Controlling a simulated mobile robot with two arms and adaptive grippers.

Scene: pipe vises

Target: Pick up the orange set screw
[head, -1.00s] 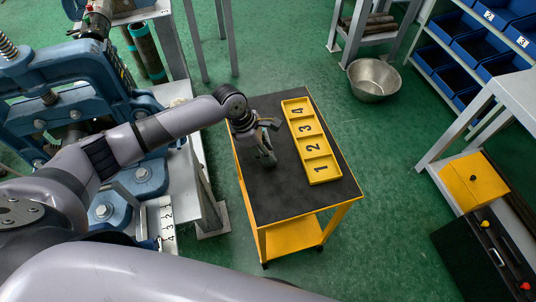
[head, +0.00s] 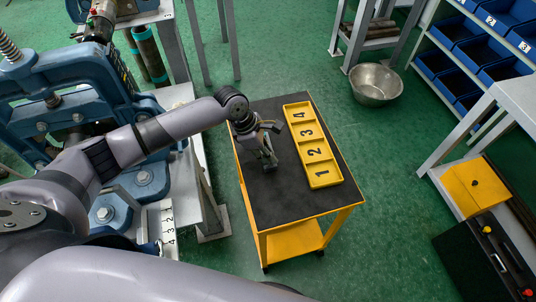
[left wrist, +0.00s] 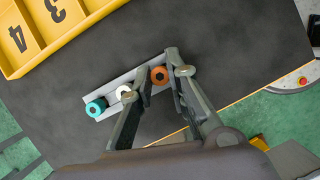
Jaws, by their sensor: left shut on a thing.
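In the left wrist view the orange set screw (left wrist: 159,75) sits at one end of a light grey holder strip (left wrist: 115,88) on the dark cart top. My left gripper (left wrist: 159,68) has a finger on either side of it and is shut on it. A white set screw (left wrist: 124,93) and a teal one (left wrist: 96,107) stand in the same strip, beside the fingers. In the head view my left gripper (head: 268,158) is low over the cart top, and the screws there are too small or hidden to make out.
A yellow tray (head: 325,172) with compartments numbered 1 to 4 lies right of the gripper on the yellow cart (head: 290,205). A blue vise (head: 50,110) stands on a bench at the left. A metal bowl (head: 376,83) is on the floor. Green floor is open right of the cart.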

